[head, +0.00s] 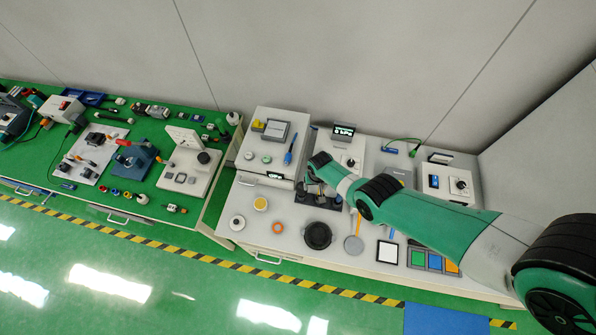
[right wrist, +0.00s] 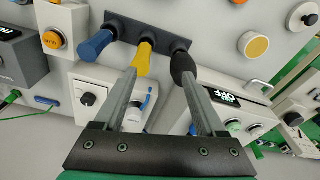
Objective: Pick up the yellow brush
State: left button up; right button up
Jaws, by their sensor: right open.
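The yellow brush (right wrist: 145,60) stands in a dark holder (right wrist: 150,32) in the right wrist view, between a blue-handled tool (right wrist: 96,46) and a black-handled tool (right wrist: 183,64). My right gripper (right wrist: 160,77) is open and empty. Its fingers point toward the holder, with the yellow handle near the left finger's tip and the black handle near the right one's. In the head view my right gripper (head: 314,184) is over the dark holder (head: 320,201) on the white bench, and the yellow brush cannot be made out there. My left gripper is not in view.
Grey instrument boxes (head: 273,137) stand along the back of the bench. A green table (head: 40,158) with several tools is at the left.

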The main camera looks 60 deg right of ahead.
pick_arm(q)
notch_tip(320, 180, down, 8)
jog(key=b, duration=0.7)
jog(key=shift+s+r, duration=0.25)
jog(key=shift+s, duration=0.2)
pick_arm(e)
jog(key=shift+m, duration=0.3)
jog(key=f, duration=0.2)
jog(key=s+d+f, duration=0.1)
jog(key=f, duration=0.1)
jog(key=d+f, duration=0.1)
jog(key=f, duration=0.2)
jog(key=shift+s+d, duration=0.15)
jog(key=shift+s, duration=0.25)
jog(key=f+b, duration=0.1)
jog(key=b, duration=0.1)
jog(key=f+b, duration=0.2)
jog(key=d+f+b, duration=0.1)
jog(key=f+b, duration=0.1)
jog(key=shift+w+f, duration=0.1)
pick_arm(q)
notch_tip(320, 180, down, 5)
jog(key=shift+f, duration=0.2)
pick_arm(e)
jog(key=shift+a, duration=0.1)
grip_shut()
